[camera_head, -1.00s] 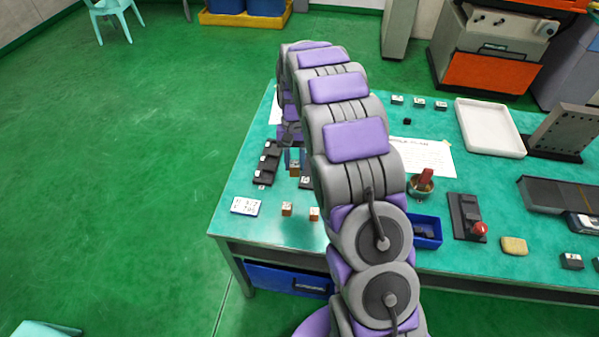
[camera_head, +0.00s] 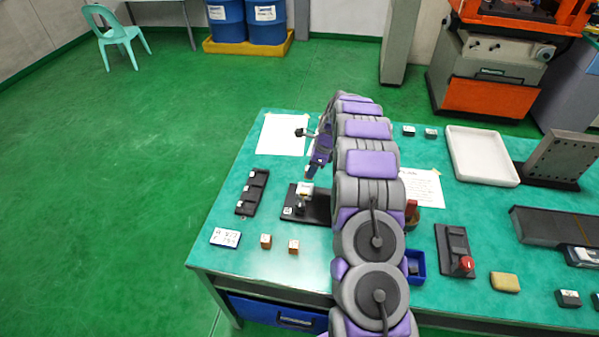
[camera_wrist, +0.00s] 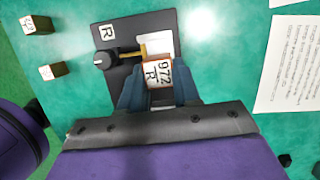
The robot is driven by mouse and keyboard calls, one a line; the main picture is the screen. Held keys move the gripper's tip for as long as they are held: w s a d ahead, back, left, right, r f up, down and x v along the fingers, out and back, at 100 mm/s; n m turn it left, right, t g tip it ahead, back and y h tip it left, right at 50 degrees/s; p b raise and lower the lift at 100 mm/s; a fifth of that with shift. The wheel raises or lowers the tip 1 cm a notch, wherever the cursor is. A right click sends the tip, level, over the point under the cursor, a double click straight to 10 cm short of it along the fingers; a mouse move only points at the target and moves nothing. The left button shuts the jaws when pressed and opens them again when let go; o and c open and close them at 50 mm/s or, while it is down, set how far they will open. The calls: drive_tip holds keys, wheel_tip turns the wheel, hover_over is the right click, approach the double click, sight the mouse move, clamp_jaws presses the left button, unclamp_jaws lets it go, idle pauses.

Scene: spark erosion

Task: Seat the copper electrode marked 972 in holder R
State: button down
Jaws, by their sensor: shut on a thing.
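The copper electrode marked 972 (camera_wrist: 157,74) has a white label with 972 over R, facing the wrist camera. My gripper (camera_wrist: 158,88) is shut on it, one blue-grey finger on each side. Holder R (camera_wrist: 118,80) is a dark plate with an R tag, a black knob, a brass piece and a pale metal block. The electrode overlaps the holder next to the pale block; whether it touches or hangs above is unclear. In the head view, the holder (camera_head: 318,208) lies on the bench left of my arm, with the white-topped electrode (camera_head: 306,187) over it.
Two loose copper blocks (camera_head: 265,241) (camera_head: 293,246) stand near the front edge, beside a written card (camera_head: 225,237). A dark rack (camera_head: 252,192) lies left of the holder. Paper (camera_head: 283,135) lies behind. A blue bin (camera_head: 415,268) is right of my arm.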

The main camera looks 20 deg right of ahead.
sight(308, 191)
drive_tip(key=x, duration=0.1)
drive_tip(key=b+x, duration=0.2)
drive_tip(key=shift+s+d+f, duration=0.2)
drive_tip(key=shift+d, duration=0.05)
drive_tip(key=shift+f+b, duration=0.2)
drive_tip(key=shift+b, duration=0.2)
drive_tip(key=shift+a+f+b, duration=0.3)
drive_tip(key=shift+a+f, duration=0.1)
drive_tip(key=shift+a, duration=0.25)
drive_tip(key=shift+a+f+b, duration=0.3)
drive_tip(key=shift+a+f, duration=0.1)
drive_tip(key=shift+a, duration=0.25)
drive_tip(key=shift+d+f+p, duration=0.1)
drive_tip(key=shift+f+p, duration=0.1)
drive_tip(key=shift+p, duration=0.1)
drive_tip(key=shift+s+d+f, duration=0.1)
drive_tip(key=shift+d+f, duration=0.55)
drive_tip(key=shift+d, duration=0.2)
drive_tip(key=shift+a, duration=0.3)
drive_tip(key=c, duration=1.1)
unclamp_jaws()
drive_tip(key=shift+a, duration=0.1)
drive_tip(key=o, duration=0.4)
drive_tip(key=shift+c, duration=0.2)
